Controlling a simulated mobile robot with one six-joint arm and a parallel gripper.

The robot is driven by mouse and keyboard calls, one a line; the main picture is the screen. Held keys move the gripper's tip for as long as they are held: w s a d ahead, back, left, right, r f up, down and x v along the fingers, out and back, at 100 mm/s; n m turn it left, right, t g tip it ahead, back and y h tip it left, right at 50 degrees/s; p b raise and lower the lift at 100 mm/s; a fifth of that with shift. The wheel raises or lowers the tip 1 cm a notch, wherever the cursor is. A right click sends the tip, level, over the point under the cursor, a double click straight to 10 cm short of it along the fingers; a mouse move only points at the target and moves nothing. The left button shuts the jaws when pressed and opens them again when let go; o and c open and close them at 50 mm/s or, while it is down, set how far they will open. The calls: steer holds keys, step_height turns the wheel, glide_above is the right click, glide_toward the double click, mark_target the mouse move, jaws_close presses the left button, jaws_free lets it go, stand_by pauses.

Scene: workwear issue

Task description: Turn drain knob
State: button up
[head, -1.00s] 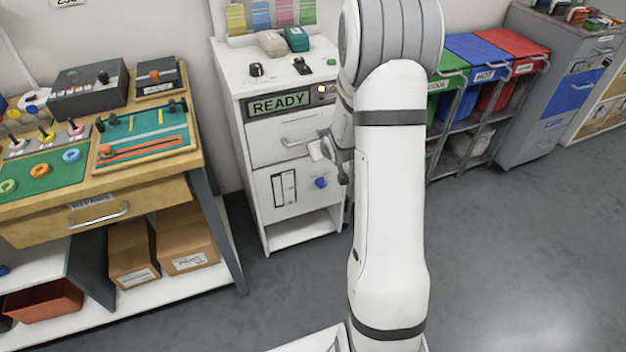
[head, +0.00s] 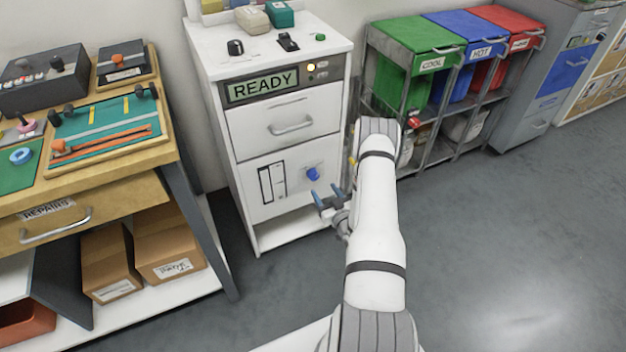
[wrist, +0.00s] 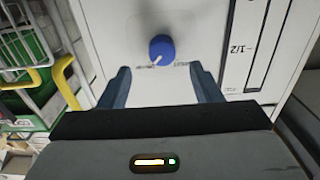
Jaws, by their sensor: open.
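The drain knob is a round blue knob (head: 313,174) low on the front of the white cabinet (head: 290,155), right of a vertical level gauge (head: 272,183). In the wrist view the blue knob (wrist: 161,49) shows a pale pointer mark at its lower left, with small lettering below it on both sides. My gripper (head: 327,196) is open and empty, a little below and in front of the knob. In the wrist view its two dark blue fingers (wrist: 161,84) stand apart, one on each side below the knob, not touching it.
A READY display (head: 263,86) and a drawer (head: 288,124) are above the knob. A rack with green, blue and red bins (head: 412,40) stands to the right. A workbench (head: 90,195) with repair boards is on the left. Grey floor (head: 480,240) is clear at right.

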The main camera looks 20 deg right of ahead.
mark_target(315, 178)
steer(key=w, duration=0.7)
steer(key=shift+w+a+b, duration=0.2)
steer(key=shift+b, duration=0.2)
steer(key=c, duration=0.9)
steer(key=shift+d, duration=0.1)
steer(key=shift+c, duration=0.4)
